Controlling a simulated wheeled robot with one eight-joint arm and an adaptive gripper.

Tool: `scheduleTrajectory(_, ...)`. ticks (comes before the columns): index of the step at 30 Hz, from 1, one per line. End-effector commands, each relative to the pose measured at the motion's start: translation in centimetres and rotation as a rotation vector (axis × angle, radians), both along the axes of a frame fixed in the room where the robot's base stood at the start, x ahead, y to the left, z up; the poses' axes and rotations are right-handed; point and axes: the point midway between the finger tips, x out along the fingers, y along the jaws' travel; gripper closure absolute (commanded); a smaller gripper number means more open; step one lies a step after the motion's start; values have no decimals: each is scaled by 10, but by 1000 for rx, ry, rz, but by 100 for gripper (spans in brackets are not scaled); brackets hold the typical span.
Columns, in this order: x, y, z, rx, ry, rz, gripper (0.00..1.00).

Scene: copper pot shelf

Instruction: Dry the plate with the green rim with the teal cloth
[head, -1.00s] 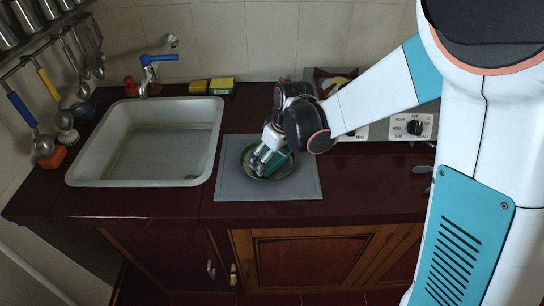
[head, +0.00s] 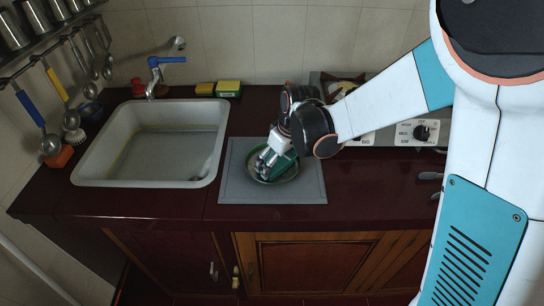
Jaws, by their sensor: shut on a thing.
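The plate (head: 289,177) lies on a grey mat on the counter, and its green rim shows only in part around my gripper. My gripper (head: 268,166) is low over the plate and shut on the teal cloth (head: 281,167). The cloth is a small dark green-teal bundle at the fingers, at or just above the plate's surface. I cannot tell from here exactly where it touches. My gripper and arm hide the plate's far side.
The grey mat (head: 236,187) is flat on the dark red counter (head: 375,185). A white sink (head: 90,172) is to the left, with a blue-handled tap (head: 154,70). Two sponges (head: 228,88) lie behind it. A stove (head: 422,132) is behind my arm. Utensils hang at the left wall.

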Motion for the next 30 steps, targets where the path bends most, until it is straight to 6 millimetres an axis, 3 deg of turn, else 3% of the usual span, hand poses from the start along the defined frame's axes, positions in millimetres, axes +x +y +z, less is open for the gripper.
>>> scheduleTrajectory(8,-2,-2,0,0,0,1,28)
scheduleTrajectory(24,24,23,-2,0,0,1,28)
scheduleTrajectory(30,20,18,-2,0,0,0,28)
